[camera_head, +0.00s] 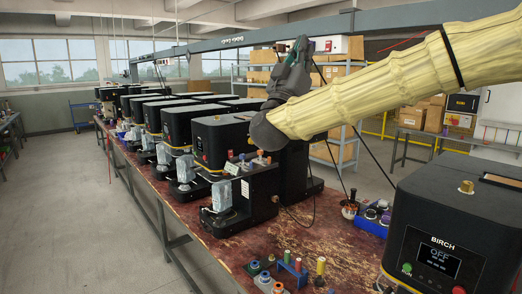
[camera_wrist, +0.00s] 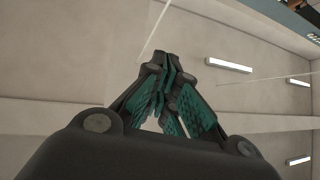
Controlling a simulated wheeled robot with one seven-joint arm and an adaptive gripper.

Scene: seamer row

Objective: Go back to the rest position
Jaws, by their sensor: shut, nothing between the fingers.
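My arm, in a pale yellow sleeve, reaches in from the right in the head view. My gripper (camera_head: 301,46) points upward above the row of machines, clear of the bench. In the wrist view my gripper (camera_wrist: 163,62) shows its green-padded fingers brought together, with nothing between them.
A long worn red bench (camera_head: 225,258) carries a row of black machines (camera_head: 215,135). A black machine marked BIRCH (camera_head: 441,225), its screen reading OFF, stands at the right. Small coloured parts (camera_head: 296,266) lie in front. Shelves with boxes (camera_head: 340,85) stand behind. The left floor is clear.

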